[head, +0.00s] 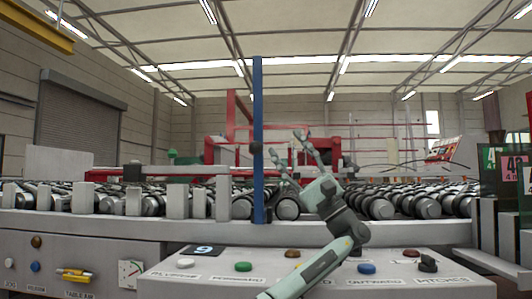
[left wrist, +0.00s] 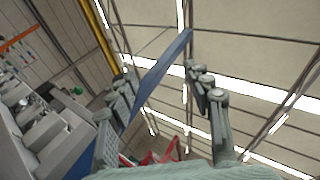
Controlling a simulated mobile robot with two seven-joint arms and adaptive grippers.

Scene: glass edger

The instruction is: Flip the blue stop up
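The blue stop (head: 258,130) is a long, thin bar that stands upright in the head view, rising from the front edge of the roller table. My left gripper (head: 286,143) is open just right of the bar, its fingers pointing up and to the left. In the left wrist view the blue bar (left wrist: 160,70) runs slantwise across the space between the open fingers (left wrist: 160,72), and its lower part passes behind the left finger. I cannot tell whether a finger touches it. My right gripper is not in view.
A roller table (head: 380,232) spans the view, with grey blocks (head: 176,205) along its front left. A control panel (head: 210,277) with coloured buttons lies below my left arm. A red frame (head: 235,110) stands behind. Dark racks with number cards (head: 511,172) are at right.

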